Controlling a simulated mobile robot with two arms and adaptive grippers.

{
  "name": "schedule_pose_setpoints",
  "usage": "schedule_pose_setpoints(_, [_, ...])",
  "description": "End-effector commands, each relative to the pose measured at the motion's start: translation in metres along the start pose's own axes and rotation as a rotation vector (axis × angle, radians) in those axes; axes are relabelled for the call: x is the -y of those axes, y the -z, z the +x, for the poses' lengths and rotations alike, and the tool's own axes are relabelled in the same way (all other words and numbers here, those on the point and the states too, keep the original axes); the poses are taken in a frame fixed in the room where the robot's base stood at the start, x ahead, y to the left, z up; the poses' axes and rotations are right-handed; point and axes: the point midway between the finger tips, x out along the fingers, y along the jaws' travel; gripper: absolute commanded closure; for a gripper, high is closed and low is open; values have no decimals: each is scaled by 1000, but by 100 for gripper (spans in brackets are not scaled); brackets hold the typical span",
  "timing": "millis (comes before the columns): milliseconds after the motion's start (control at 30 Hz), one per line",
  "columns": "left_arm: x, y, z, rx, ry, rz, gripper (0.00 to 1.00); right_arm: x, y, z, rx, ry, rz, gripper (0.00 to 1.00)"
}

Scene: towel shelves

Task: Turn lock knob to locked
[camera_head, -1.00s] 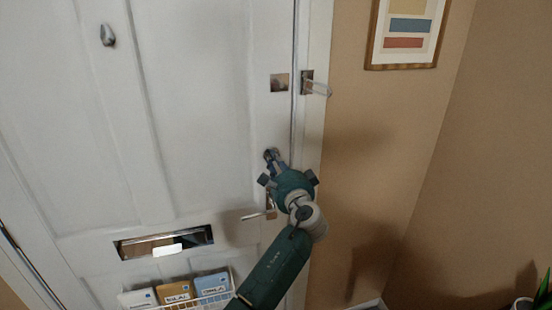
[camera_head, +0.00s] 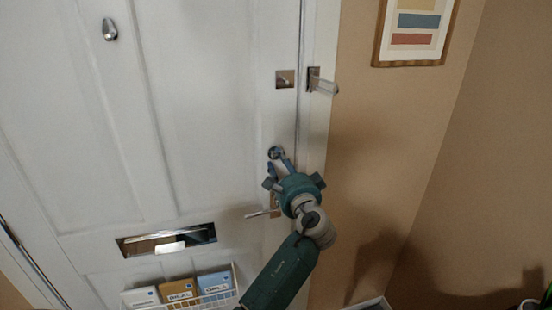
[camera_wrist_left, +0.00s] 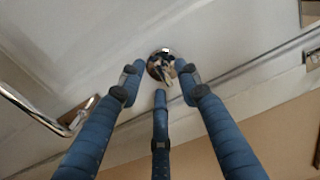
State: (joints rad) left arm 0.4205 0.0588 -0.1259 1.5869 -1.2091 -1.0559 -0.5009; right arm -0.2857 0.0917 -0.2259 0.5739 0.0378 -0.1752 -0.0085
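The lock knob (camera_head: 276,153) is a small round metal fitting on the white door, above the door's lever handle (camera_head: 262,212). My left gripper (camera_head: 279,164) is just below and in front of the knob in the head view. In the left wrist view, the knob (camera_wrist_left: 160,66) shows as a shiny round fitting beyond the fingertips. The three blue fingers of my left gripper (camera_wrist_left: 159,80) are spread around it, with gaps between their tips. No finger clearly touches the knob. The knob's exact turn angle is hard to tell. My right gripper is not in view.
A latch with a protruding bar (camera_head: 322,82) sits on the frame above right, beside a metal plate (camera_head: 285,79). A mail slot (camera_head: 167,239) and a wire basket (camera_head: 208,302) with boxes are lower left. A framed picture (camera_head: 412,63) hangs right.

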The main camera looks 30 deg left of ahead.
Motion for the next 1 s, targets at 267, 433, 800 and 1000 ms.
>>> schedule_pose_setpoints(267, [-2,-2,-58,-1,-5,0,67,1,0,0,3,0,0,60])
schedule_pose_setpoints(433, [-3,-2,-79,0,-5,2,67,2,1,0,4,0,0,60])
schedule_pose_setpoints(800, [-3,-3,-87,2,-5,2,67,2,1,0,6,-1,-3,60])
schedule_pose_setpoints(1000, [-2,-3,-88,2,-4,2,67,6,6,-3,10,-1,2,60])
